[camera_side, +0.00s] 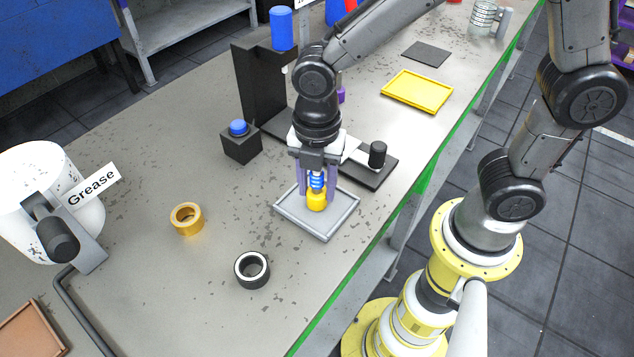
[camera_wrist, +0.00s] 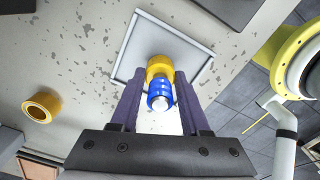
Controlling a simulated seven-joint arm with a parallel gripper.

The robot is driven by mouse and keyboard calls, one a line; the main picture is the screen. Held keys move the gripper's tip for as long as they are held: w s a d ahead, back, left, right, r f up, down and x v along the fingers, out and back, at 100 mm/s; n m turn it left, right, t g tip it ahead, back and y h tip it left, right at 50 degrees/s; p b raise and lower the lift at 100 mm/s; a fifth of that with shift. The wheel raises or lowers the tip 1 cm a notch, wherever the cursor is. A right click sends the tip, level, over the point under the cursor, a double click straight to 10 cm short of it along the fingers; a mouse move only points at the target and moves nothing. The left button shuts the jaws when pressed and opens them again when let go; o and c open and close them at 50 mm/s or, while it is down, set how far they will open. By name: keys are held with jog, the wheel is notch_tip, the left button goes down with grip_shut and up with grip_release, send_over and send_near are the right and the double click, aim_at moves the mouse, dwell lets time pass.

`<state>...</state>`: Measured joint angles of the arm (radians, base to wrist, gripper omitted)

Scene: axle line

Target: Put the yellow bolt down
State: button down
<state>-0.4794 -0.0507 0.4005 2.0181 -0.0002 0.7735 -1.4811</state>
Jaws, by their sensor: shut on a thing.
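The yellow bolt (camera_side: 316,201) has a yellow head at the bottom and a blue shank above it. My gripper (camera_side: 317,185) points down and is shut on the bolt, its purple fingers on both sides of the blue part. The bolt is upright over the grey tray (camera_side: 290,218). I cannot tell whether the head touches the tray floor. In the wrist view the bolt (camera_wrist: 160,68) shows between the finger tips of my gripper (camera_wrist: 160,92), with the tray (camera_wrist: 127,48) around it.
A gold ring (camera_side: 187,218) and a black ring (camera_side: 252,270) lie left of the tray. A black block with a blue knob (camera_side: 240,143) and a dark fixture (camera_side: 372,170) stand behind. A yellow tray (camera_side: 417,91) lies farther back. The table's green edge is at right.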

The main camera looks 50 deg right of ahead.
jog(key=shift+f, duration=0.15)
jog(key=shift+c, duration=1.9)
grip_release()
notch_tip(320, 180, up, 12)
jog(key=shift+r, duration=0.15)
jog(key=s+d+m+t, duration=0.2)
jog(key=s+d+m, duration=0.3)
jog(key=m, duration=0.6)
jog(key=s+d+r+m+t, duration=0.1)
jog(key=s+d+m+t, duration=0.2)
jog(key=d+m, duration=0.6)
jog(key=shift+s+m+t, duration=0.3)
jog(key=shift+s+m, duration=0.9)
jog(key=shift+s, duration=0.1)
